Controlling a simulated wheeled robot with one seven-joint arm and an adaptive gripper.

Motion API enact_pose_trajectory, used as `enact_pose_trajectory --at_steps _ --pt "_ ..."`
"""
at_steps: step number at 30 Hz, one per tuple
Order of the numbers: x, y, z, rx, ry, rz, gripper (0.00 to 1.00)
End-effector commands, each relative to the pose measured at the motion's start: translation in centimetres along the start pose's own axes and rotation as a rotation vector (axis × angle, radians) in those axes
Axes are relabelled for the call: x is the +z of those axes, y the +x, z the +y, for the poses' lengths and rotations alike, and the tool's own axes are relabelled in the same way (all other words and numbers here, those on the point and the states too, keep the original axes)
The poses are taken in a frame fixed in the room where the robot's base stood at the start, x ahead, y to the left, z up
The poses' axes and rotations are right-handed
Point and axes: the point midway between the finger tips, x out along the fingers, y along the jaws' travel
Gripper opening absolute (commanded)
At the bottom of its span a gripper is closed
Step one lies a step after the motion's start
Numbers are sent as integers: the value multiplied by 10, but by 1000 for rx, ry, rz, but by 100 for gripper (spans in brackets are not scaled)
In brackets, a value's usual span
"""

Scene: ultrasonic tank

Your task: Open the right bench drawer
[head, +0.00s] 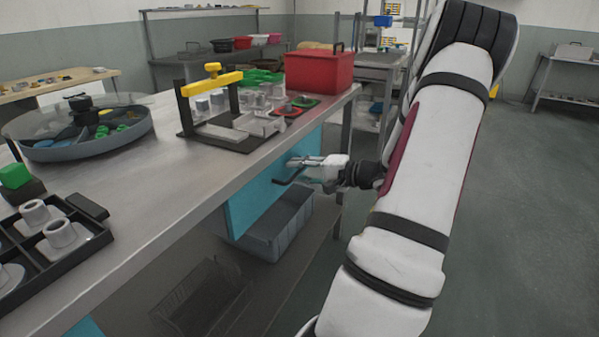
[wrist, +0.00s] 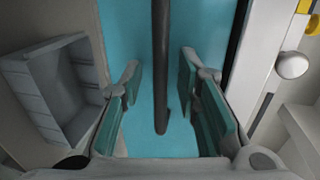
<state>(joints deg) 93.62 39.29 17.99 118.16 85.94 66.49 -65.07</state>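The right bench drawer has a teal front (head: 258,198) under the bench top; it looks shut, with no visible gap. The teal front also fills the middle of the wrist view (wrist: 205,28). Its dark bar handle (wrist: 160,60) runs down the middle of the wrist view, ending between my fingers. My gripper (head: 300,168) is beside the drawer front in the head view. In the wrist view my gripper (wrist: 160,82) is open, its teal-padded fingers on either side of the handle, with gaps on both sides. Contact with the handle is not seen.
A grey bin (head: 275,228) stands on the lower shelf beneath the drawer. The bench top (head: 165,190) holds a red box (head: 320,72), a yellow-handled rack (head: 212,80) and a round tray (head: 90,145). The floor (head: 520,200) to the right is clear.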

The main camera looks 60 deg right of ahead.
Motion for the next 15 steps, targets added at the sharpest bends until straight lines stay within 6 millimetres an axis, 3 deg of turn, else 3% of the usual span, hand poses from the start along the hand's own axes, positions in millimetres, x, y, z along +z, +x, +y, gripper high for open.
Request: enact_pose_trajectory --at_steps 4,8,15 --pt "0 0 0 0 0 0 27" --pt "0 0 0 0 0 0 0" --pt "0 0 0 0 0 0 0"
